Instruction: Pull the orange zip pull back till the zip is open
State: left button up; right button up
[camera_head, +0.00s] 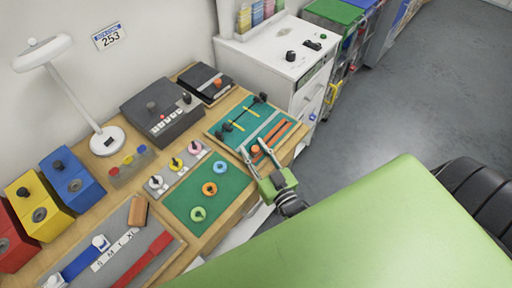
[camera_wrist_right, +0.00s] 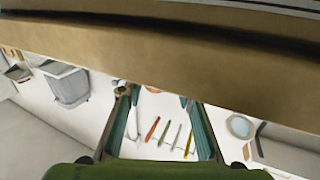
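The orange zip pull (camera_head: 255,149) appears as a small orange knob near the front edge of a teal board (camera_head: 220,142). Orange strips (camera_head: 281,131) run on the board beside it. My right gripper (camera_head: 253,145) is open, with its two fingers apart on either side of the orange pull in the head view. I cannot tell whether they touch it. My left gripper is not in view.
A green mat (camera_head: 233,180) with several rings lies beside the teal board on the wooden table. A white cabinet (camera_head: 265,62) stands behind. The wooden table edge (camera_wrist_right: 160,55) spans the right wrist view, with several pens below it. Grey floor (camera_head: 400,110) is open at right.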

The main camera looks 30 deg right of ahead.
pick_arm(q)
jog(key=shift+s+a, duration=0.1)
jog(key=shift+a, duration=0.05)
pick_arm(e)
jog(key=shift+r, duration=0.1)
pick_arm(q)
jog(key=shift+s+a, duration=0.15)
pick_arm(e)
jog(key=shift+s, duration=0.1)
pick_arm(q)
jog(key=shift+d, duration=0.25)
pick_arm(e)
jog(key=s, duration=1.2)
